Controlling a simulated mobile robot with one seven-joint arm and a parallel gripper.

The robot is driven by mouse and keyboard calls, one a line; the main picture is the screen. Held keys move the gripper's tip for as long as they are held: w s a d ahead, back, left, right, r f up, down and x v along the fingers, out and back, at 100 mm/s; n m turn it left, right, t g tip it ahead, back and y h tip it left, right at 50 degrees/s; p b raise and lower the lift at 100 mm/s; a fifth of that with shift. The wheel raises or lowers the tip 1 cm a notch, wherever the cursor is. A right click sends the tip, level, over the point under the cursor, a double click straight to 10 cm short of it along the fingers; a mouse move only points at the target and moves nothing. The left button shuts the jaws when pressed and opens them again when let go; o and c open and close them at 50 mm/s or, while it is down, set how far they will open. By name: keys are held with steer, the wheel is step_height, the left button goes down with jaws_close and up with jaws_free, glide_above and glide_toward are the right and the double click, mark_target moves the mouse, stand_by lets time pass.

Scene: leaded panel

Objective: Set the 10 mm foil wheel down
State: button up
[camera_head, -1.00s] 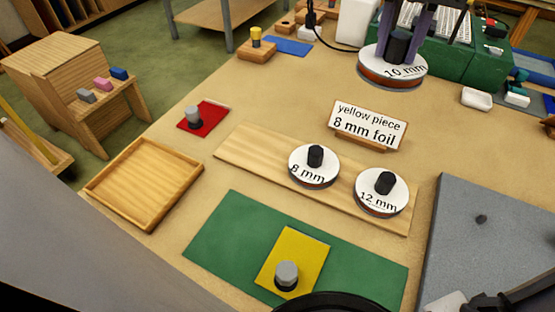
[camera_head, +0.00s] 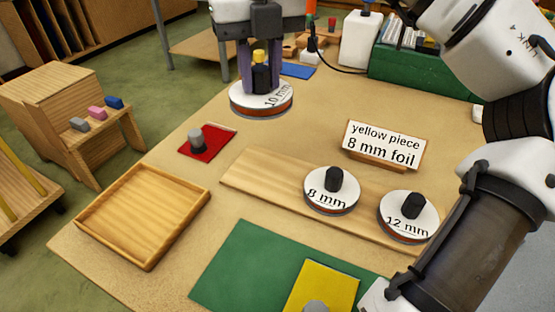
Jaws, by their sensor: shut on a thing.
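The 10 mm foil wheel (camera_head: 258,106) is a white-topped disc with a copper-coloured edge and a dark knob. My gripper (camera_head: 261,85) is shut on that knob, with a finger on each side. The wheel is at the back left of the table, behind the red piece. I cannot tell whether it hangs above the tabletop or touches it. The 8 mm wheel (camera_head: 330,203) and the 12 mm wheel (camera_head: 407,230) sit on a wooden board (camera_head: 262,172), whose left part is bare.
A red piece (camera_head: 212,147) with a grey knob lies left of the board. An empty wooden tray (camera_head: 78,230) is at the left. A sign (camera_head: 384,145) reads "yellow piece 8 mm foil". A yellow piece (camera_head: 330,283) lies on a green mat (camera_head: 225,270). My arm covers the right side.

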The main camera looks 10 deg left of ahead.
step_height(320, 180, down, 15)
steer(key=shift+r, duration=0.2)
steer(key=shift+f, duration=0.1)
steer(key=shift+f, duration=0.15)
steer(key=o, duration=0.9)
steer(key=shift+r, duration=0.2)
step_height(320, 180, up, 12)
steer(key=shift+r, duration=0.1)
